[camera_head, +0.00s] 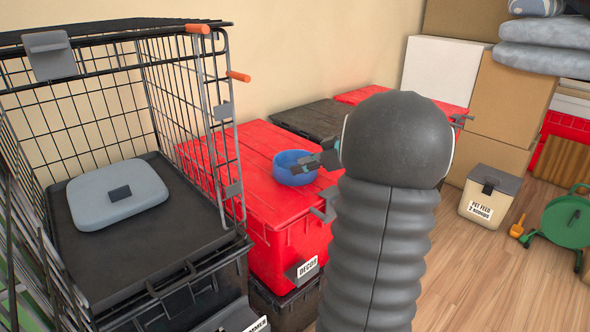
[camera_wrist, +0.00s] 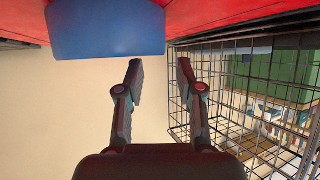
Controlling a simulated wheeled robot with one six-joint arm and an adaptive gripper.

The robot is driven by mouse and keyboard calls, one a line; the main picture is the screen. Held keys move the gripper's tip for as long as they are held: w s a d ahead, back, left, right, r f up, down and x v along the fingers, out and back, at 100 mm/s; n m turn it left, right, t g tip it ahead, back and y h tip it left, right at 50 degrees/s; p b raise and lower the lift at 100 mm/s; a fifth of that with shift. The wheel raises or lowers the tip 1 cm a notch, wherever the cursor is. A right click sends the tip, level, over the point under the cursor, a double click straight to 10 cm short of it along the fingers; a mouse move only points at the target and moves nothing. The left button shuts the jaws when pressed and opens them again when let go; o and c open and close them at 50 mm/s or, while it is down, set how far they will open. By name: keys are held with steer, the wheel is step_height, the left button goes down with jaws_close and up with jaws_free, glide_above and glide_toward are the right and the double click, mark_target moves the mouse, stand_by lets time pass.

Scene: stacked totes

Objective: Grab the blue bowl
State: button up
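The blue bowl (camera_head: 290,172) stands upright on the lid of the red tote (camera_head: 245,175) in the head view. My gripper (camera_head: 316,160) is at the bowl's right side there and partly overlaps its rim; contact cannot be told. In the wrist view, which looks upside down, the bowl (camera_wrist: 100,32) fills the upper left. My gripper (camera_wrist: 160,68) is open there, with two spread fingers and nothing between them. The bowl's right edge lies above the gap between the fingertips, and most of the bowl lies to the left.
A wire crate (camera_head: 180,80) on a black tote stands left of the bowl, its open door near the red tote. A black tote (camera_head: 315,118) stands behind. A pet feed bin (camera_head: 487,195) and a green reel (camera_head: 568,222) stand right on the floor.

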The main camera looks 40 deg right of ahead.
mark_target(287, 169)
steer(key=shift+p+x, duration=0.4)
steer(key=shift+x, duration=1.9)
jaws_close()
steer(key=shift+r, duration=0.2)
